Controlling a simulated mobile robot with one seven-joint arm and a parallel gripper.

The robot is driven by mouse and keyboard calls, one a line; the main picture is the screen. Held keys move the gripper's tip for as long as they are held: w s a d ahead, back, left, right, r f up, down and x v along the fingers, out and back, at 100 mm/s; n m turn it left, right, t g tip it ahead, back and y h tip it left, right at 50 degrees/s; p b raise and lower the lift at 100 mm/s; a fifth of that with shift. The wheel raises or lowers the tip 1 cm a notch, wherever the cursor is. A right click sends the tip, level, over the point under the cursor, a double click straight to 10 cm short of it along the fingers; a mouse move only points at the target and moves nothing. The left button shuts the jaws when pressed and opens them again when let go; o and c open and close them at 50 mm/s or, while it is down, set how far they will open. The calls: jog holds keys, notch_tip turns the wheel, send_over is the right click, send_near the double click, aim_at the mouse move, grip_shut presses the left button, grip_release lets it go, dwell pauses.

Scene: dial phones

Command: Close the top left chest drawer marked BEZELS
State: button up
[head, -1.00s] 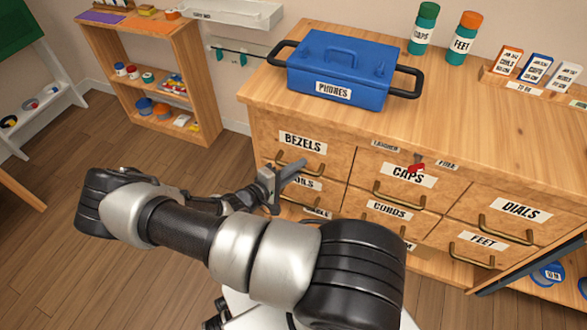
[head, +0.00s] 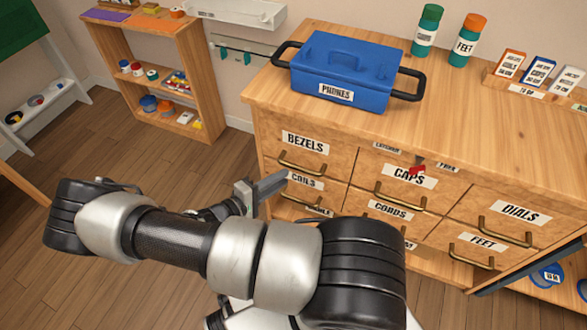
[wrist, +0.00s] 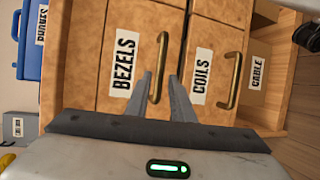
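The BEZELS drawer (head: 275,146) is the top left drawer of the wooden chest, with a white label and a brass handle (head: 302,170). Its front looks flush or nearly flush with the CAPS drawer beside it; a small gap cannot be ruled out. My gripper (head: 285,175) is in front of the chest, just below left of that handle. In the wrist view my gripper (wrist: 163,74) is open and empty, its two fingers apart. They point at the BEZELS drawer front (wrist: 125,90), with the handle (wrist: 158,68) seen between the tips; contact is not visible.
The COILS drawer (wrist: 201,75) is directly below. A blue PHONES toolbox (head: 345,70) stands on the chest top. A small red thing (head: 417,170) is at the CAPS drawer's top edge. Open floor (head: 120,150) lies left of the chest; a low shelf (head: 205,75) stands behind it.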

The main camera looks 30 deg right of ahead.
jog(key=v, duration=0.8)
jog(key=shift+a+p, duration=0.15)
jog(key=shift+p, duration=0.25)
